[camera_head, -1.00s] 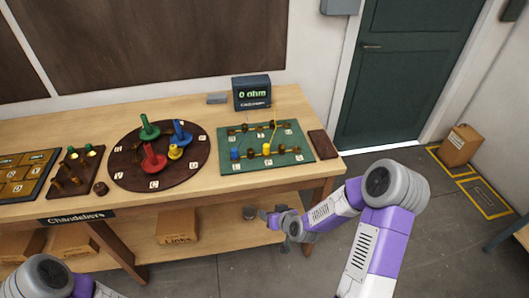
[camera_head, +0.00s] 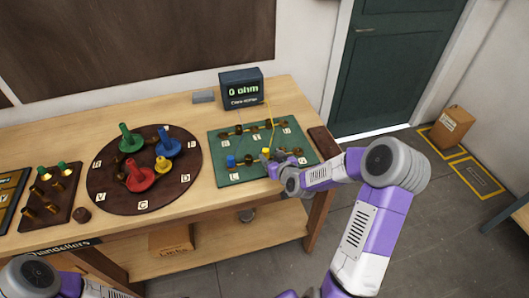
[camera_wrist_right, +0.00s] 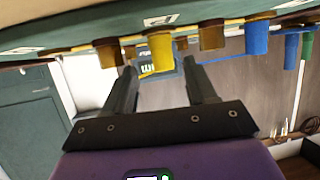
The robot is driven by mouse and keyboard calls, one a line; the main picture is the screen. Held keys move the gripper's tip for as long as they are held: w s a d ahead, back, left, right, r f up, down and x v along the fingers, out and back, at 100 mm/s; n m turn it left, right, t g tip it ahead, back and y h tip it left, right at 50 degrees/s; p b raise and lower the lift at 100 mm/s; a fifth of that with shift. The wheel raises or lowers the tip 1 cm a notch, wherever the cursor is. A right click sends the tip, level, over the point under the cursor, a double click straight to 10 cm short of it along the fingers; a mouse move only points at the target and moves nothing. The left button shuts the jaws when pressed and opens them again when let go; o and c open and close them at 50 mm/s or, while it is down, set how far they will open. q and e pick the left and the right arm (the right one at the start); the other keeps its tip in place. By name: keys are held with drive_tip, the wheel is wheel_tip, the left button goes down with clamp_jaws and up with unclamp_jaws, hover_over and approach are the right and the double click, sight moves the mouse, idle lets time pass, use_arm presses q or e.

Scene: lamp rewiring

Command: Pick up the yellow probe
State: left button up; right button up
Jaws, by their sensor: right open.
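The green board (camera_head: 228,176) lies on the table with brown posts on it. A yellow capped piece (camera_head: 265,152) stands at its front row; it also shows in the right wrist view (camera_wrist_right: 160,52). A thin yellow lead (camera_head: 267,110) runs from the meter to the board. I cannot tell for certain which yellow part is the probe. My right gripper (camera_head: 267,165) is at the board's front edge, close to the yellow capped piece. My left gripper is out of sight.
The meter (camera_head: 242,91) reads 0 ohm behind the board. A blue capped piece (camera_head: 231,160) stands left of the yellow one. A round dark disc (camera_head: 120,203) with coloured pegs is further left. A dark brown block (camera_head: 324,141) lies right of the board.

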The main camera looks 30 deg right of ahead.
sight(267, 153)
drive_tip(key=x, duration=0.5)
drive_tip(key=shift+a+r, duration=0.1)
drive_tip(key=shift+a, duration=0.1)
clamp_jaws()
